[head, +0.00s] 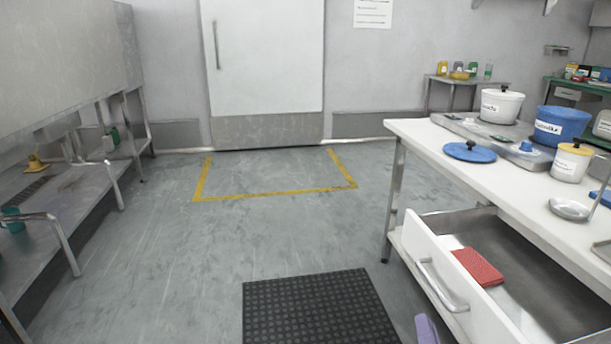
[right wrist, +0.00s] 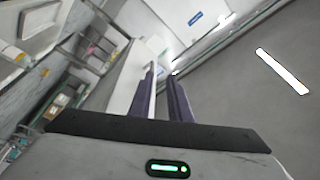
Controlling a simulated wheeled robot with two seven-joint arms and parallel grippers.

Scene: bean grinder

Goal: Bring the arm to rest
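My right gripper shows in the head view only as a purple finger (head: 427,328) at the bottom edge, left of the open drawer's front. In the right wrist view my right gripper (right wrist: 160,76) has its two purple fingers apart with a narrow gap, and nothing is seen held between them. My left arm and gripper are not in view.
A black mat (head: 315,308) lies in front. The floor beyond is clear.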

